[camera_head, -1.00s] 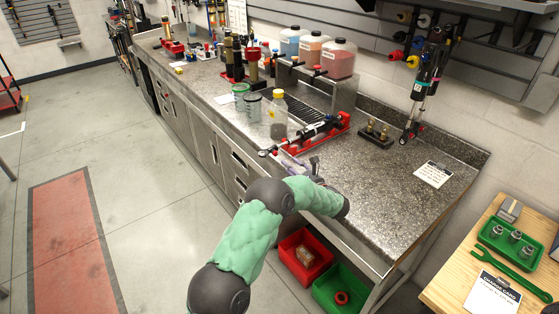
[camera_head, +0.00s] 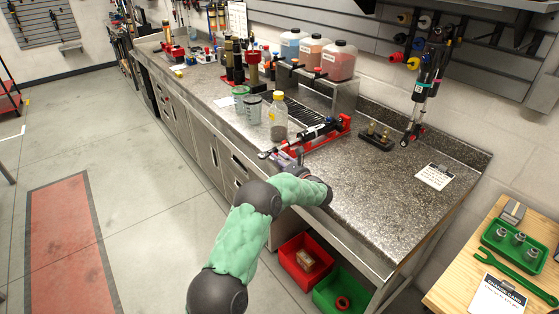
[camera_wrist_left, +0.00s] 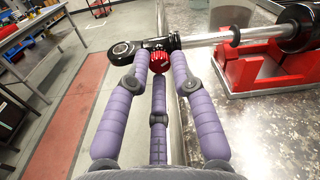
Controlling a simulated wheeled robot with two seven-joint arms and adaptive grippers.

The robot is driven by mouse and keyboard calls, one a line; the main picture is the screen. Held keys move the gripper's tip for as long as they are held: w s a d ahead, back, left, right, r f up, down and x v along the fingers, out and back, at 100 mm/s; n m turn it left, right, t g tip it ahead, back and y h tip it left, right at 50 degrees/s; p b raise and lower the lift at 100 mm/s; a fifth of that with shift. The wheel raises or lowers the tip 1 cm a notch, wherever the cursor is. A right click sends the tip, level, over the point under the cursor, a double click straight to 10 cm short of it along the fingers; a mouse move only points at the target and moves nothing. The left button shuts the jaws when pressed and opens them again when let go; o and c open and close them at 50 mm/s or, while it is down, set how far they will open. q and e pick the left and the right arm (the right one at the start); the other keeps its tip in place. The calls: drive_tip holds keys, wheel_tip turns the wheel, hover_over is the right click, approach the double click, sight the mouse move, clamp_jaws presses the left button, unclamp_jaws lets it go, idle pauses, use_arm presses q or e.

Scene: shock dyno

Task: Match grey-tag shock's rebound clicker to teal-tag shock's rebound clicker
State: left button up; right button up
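One shock (camera_head: 318,131) lies in a red cradle (camera_head: 343,124) on the bench, its eye end pointing left past the front edge. The wrist view shows its shaft (camera_wrist_left: 222,37), dark eye (camera_wrist_left: 124,49) and red ribbed clicker knob (camera_wrist_left: 160,63). My left gripper (camera_head: 287,157) is at this end. In the wrist view its purple fingers (camera_wrist_left: 160,66) flank the red knob and appear closed on it. A second shock (camera_head: 428,75) with a teal tag (camera_head: 420,88) stands upright at the wall. I cannot make out a grey tag. My right gripper is out of view.
A clear bottle (camera_head: 278,118) and measuring cups (camera_head: 252,108) stand left of the cradle. A brass-topped block (camera_head: 376,137) and a white card (camera_head: 434,176) lie to the right. Red (camera_head: 291,266) and green (camera_head: 326,299) bins sit below. The right bench top is mostly bare.

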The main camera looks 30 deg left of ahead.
use_arm(q)
clamp_jaws()
drive_tip(key=shift+n+t+y+b, duration=0.25)
drive_tip(key=shift+n+t+b, duration=0.2)
drive_tip(key=shift+n+b, duration=3)
drive_tip(key=shift+n+t+y+b, duration=0.35)
drive_tip(key=shift+n+b, duration=1.6)
drive_tip(key=shift+n, duration=3)
